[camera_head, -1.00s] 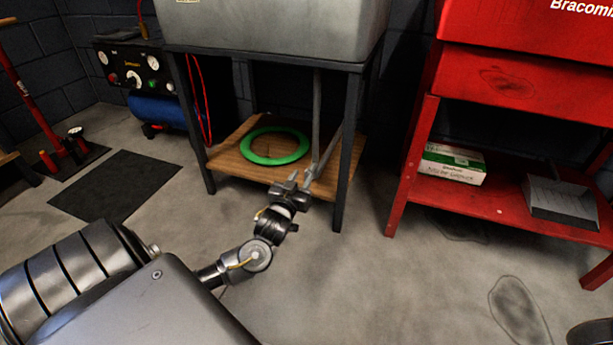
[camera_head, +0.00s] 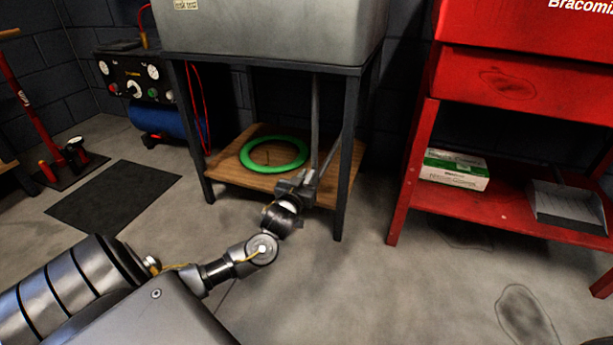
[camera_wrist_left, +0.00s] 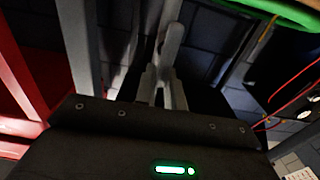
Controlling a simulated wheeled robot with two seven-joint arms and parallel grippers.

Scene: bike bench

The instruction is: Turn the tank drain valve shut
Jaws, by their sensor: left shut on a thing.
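The grey tank (camera_head: 270,30) stands on a dark-legged stand. A thin grey pipe (camera_head: 315,115) runs down under it, with a slanting grey bar beside it. My left gripper (camera_head: 306,180) is at the lower end of these, in front of the wooden shelf. In the left wrist view, its fingers (camera_wrist_left: 163,88) are shut on a narrow grey piece (camera_wrist_left: 171,42). I take this piece for the drain valve's handle, but its shape is mostly hidden by the fingers and blurred. My right gripper is not in view.
A green ring (camera_head: 247,160) lies on the wooden shelf (camera_head: 225,165). The stand's front right leg (camera_head: 346,165) is close to the right of my gripper. A red bench (camera_head: 405,190) with a box and a dustpan stands at the right. The floor in front is clear.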

